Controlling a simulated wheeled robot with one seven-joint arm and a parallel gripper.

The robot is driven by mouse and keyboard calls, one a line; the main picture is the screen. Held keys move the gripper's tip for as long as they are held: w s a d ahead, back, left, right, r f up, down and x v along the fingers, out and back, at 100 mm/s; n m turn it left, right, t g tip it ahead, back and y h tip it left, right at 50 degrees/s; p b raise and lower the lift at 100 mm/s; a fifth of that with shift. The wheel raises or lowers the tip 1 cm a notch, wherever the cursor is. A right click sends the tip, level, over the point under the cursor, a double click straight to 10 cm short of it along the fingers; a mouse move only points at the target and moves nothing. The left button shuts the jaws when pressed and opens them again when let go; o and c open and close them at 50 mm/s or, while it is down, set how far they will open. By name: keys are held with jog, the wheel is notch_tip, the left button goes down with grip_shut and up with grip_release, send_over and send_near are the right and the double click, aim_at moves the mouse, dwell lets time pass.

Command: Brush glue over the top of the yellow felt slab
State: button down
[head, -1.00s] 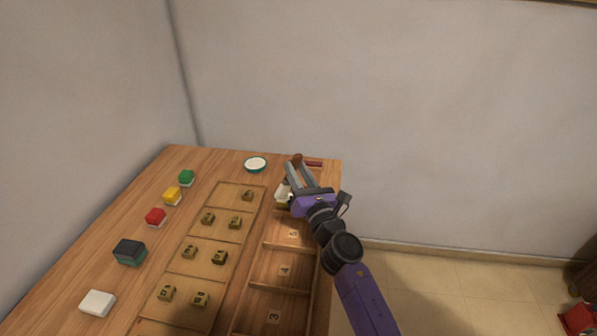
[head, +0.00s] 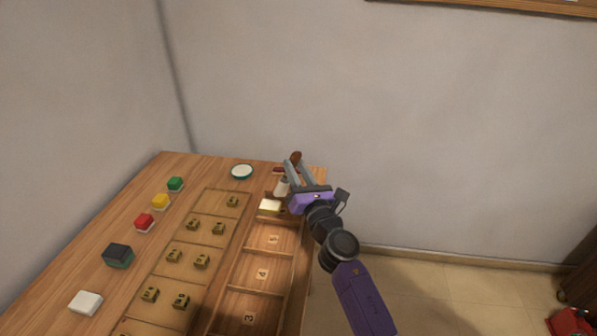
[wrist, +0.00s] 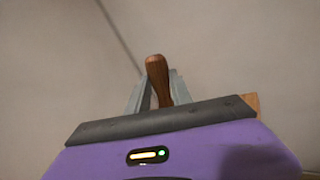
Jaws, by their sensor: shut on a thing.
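My gripper (head: 296,163) is shut on a brown wooden handle (head: 295,156), which I take to be the brush's. The handle also shows in the wrist view (wrist: 157,72), upright between my gripper's fingers (wrist: 155,85). A pale piece (head: 282,187) shows below the fingers; I cannot tell if it is the bristles. A pale block with a yellowish side (head: 269,207) sits in the tray's far compartment, near my gripper.
Green (head: 175,184) and red (head: 145,222) blocks flank the yellow slab. A dark block (head: 118,256) and a white block (head: 86,302) lie nearer. A board (head: 212,242) holds several small brass-coloured pieces. The numbered tray (head: 292,262) runs along the right edge. A wall stands behind.

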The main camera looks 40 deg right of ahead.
aim_at(295, 156)
jog(key=shift+r+p, duration=1.45)
jog(key=shift+r, duration=0.45)
jog(key=shift+a+f, duration=0.1)
